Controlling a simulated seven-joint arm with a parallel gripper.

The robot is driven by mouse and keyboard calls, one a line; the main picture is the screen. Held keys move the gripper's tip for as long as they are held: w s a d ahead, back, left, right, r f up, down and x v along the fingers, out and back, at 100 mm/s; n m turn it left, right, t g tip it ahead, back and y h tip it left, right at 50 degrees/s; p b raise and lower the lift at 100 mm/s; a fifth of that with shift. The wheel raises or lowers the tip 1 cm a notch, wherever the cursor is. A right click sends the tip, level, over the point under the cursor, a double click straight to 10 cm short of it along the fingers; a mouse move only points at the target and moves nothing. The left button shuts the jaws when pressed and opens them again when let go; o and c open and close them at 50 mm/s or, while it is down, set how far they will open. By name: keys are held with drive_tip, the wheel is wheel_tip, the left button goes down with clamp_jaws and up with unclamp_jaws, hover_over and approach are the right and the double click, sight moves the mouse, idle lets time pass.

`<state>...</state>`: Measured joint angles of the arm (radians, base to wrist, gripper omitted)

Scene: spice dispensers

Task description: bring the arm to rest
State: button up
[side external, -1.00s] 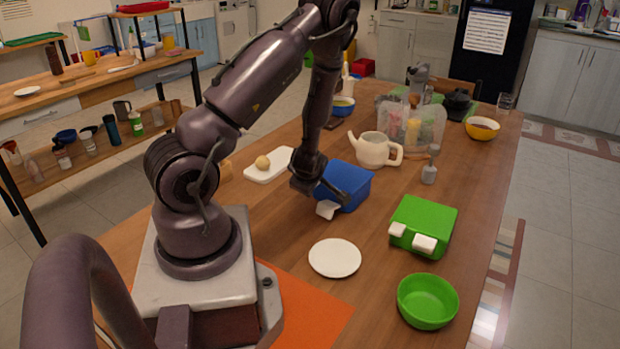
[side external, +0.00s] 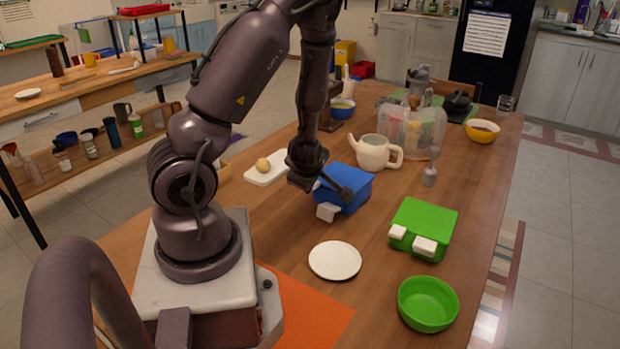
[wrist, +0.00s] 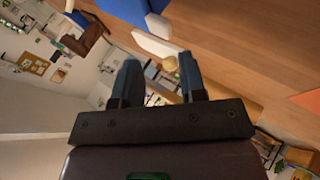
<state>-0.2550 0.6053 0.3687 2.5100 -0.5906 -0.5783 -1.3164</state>
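My gripper (side external: 343,190) shows in the side external view in front of the blue dispenser (side external: 356,181), its fingers pointing right and overlapping the dispenser in the picture. I cannot tell whether they touch it. In the wrist view my gripper (wrist: 158,68) has its two fingers apart with nothing held between them. The blue dispenser has a white spout low on its front. The green dispenser (side external: 426,222), with white parts at its front, stands to its right, clear of my arm.
A white plate (side external: 335,260) and a green bowl (side external: 428,303) stand nearer the camera. A cream teapot (side external: 372,152) is behind the blue dispenser. A white board (side external: 258,178) with a yellowish round item (side external: 263,164) lies left. Bare table surrounds the plate.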

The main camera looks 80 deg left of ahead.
drive_tip(key=shift+d+r, duration=0.15)
idle(0.4)
drive_tip(key=w+d+r+m+h, duration=0.1)
drive_tip(key=d+r+m+h, duration=0.1)
drive_tip(key=d+m+h, duration=0.35)
drive_tip(key=w+d+r+m+h, duration=0.2)
drive_tip(key=d+m+h, duration=0.1)
drive_tip(key=d+m, duration=0.6)
drive_tip(key=s+d+r+m+t, duration=0.1)
drive_tip(key=d+r+m, duration=0.4)
drive_tip(key=r, duration=0.5)
drive_tip(key=s+d+r+m+t, duration=0.2)
drive_tip(key=s+d+r+m, duration=0.2)
drive_tip(key=r+m, duration=0.4)
wheel_tip(320, 180, up, 2)
drive_tip(key=shift+s+d+r, duration=0.1)
drive_tip(key=shift+s+d, duration=0.05)
drive_tip(key=shift+d, duration=0.25)
